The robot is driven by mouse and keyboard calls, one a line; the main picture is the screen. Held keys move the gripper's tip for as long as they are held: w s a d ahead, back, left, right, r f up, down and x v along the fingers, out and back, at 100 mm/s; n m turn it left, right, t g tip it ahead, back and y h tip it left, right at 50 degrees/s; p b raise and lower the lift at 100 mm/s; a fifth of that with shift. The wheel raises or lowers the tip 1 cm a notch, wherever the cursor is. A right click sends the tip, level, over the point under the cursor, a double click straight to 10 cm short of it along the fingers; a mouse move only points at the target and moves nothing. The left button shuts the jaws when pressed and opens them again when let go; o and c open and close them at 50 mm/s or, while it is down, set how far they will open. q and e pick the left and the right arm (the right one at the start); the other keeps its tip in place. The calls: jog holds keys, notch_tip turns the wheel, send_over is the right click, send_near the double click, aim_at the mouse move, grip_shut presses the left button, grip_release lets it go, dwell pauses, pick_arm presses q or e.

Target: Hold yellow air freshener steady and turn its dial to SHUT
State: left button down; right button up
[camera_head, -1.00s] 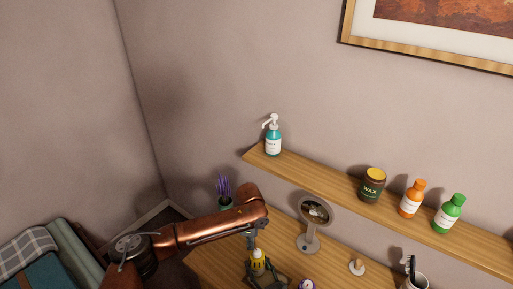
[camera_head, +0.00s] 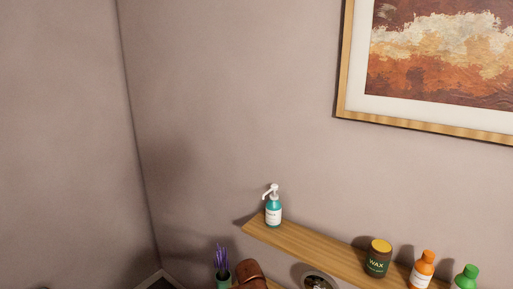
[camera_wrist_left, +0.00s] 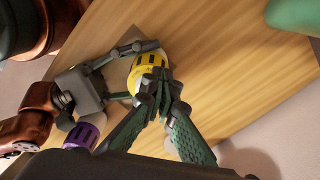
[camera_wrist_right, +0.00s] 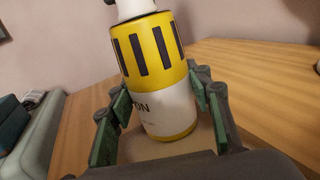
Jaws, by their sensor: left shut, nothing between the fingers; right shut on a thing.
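The yellow air freshener (camera_wrist_right: 155,60) stands upright in the right wrist view, with dark slots in its yellow upper part and a white label showing the letters "ON". A white part (camera_wrist_right: 132,8) tops it, cut off by the frame. My right gripper (camera_wrist_right: 165,105) is shut around its body, a finger on each side. In the left wrist view the air freshener (camera_wrist_left: 133,75) is seen from above, partly hidden by my left gripper (camera_wrist_left: 158,82). The left fingers are shut and empty, over or against its top; contact is unclear. The dial's setting cannot be read.
A purple-and-white container (camera_wrist_left: 84,134) is on the wooden table (camera_wrist_left: 225,70), near my right gripper. A green object (camera_wrist_left: 292,14) is at the table's far corner. The shelf (camera_head: 310,245) holds a teal pump bottle (camera_head: 273,213), a wax jar (camera_head: 378,260) and orange and green bottles.

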pick_arm(q)
jog(key=shift+s+d, duration=0.15)
jog(key=shift+s, duration=0.25)
pick_arm(e)
jog(key=shift+a, duration=0.15)
pick_arm(q)
jog(key=shift+s, duration=0.6)
pick_arm(e)
jog(key=shift+s, duration=0.1)
pick_arm(q)
jog(key=shift+s, duration=0.2)
pick_arm(e)
jog(key=shift+a, duration=0.1)
pick_arm(q)
jog(key=shift+s+a, duration=0.15)
jog(key=shift+a, duration=0.25)
pick_arm(e)
jog(key=shift+d, duration=0.2)
pick_arm(q)
notch_tip(320, 180, up, 6)
jog(key=shift+a, duration=0.15)
